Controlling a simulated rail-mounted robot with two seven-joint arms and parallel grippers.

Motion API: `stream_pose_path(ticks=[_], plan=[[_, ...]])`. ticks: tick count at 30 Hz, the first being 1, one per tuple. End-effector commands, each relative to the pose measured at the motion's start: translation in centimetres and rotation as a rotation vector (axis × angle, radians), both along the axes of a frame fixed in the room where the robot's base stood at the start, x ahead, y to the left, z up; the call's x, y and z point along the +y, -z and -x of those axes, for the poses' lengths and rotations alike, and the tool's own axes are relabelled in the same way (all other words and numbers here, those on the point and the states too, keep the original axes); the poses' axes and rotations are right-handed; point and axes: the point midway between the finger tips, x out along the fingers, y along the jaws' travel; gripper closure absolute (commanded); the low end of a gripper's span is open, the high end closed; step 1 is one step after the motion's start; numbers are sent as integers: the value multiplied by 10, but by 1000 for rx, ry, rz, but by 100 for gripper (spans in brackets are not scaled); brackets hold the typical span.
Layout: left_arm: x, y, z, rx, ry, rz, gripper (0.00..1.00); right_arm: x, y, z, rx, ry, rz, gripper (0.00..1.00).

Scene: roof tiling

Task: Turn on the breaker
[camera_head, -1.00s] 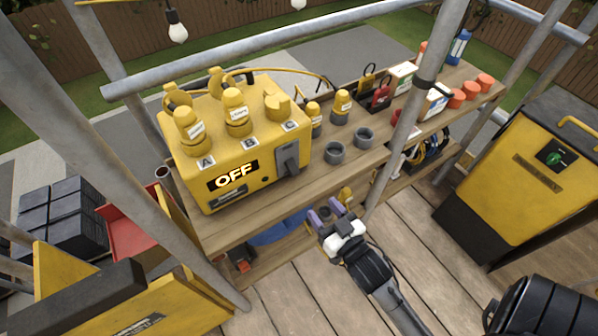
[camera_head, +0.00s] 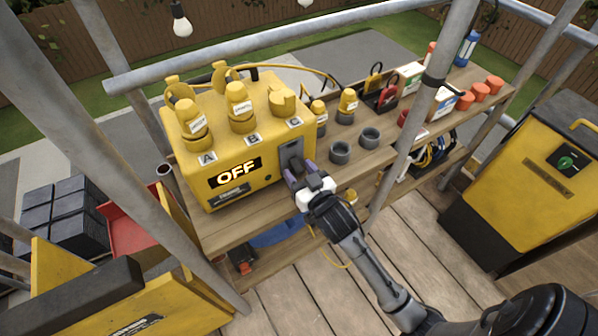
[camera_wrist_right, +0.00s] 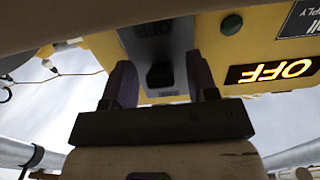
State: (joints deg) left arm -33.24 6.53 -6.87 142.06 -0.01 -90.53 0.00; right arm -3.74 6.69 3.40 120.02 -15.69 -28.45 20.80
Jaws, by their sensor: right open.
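The yellow breaker box (camera_head: 188,160) stands on the wooden shelf, with a lit OFF display (camera_head: 235,172) on its front and plugs on top at A, B and C. Its grey lever switch (camera_head: 291,153) is at the right end of the front. My right gripper (camera_head: 300,172) is open at the lever's lower part. In the right wrist view the two purple fingers (camera_wrist_right: 158,88) stand on either side of the grey lever housing (camera_wrist_right: 160,45), with a dark part between them. Contact cannot be told. The OFF display (camera_wrist_right: 270,71) also shows there. My left gripper is not in view.
Grey empty sockets (camera_head: 340,152) and yellow plugs (camera_head: 347,105) stand right of the box. A scaffold pole (camera_head: 408,120) rises close to the right of my arm. A yellow cabinet (camera_head: 520,190) with a green knob stands at the right. Open plank floor lies below.

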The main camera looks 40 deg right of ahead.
Motion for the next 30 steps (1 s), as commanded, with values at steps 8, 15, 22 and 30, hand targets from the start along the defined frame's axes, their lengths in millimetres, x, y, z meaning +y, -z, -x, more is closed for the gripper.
stream_pose_path(ticks=[8, 15, 22, 30], plan=[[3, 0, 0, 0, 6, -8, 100, 0, 0, -2, 0, 0, 0, 47], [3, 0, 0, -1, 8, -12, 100, 0, 0, -2, 0, 0, 0, 62], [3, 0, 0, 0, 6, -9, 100, 0, 0, -2, 0, 0, 0, 84], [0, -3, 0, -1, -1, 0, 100, 0, -2, -2, 5, 0, -1, 96]])
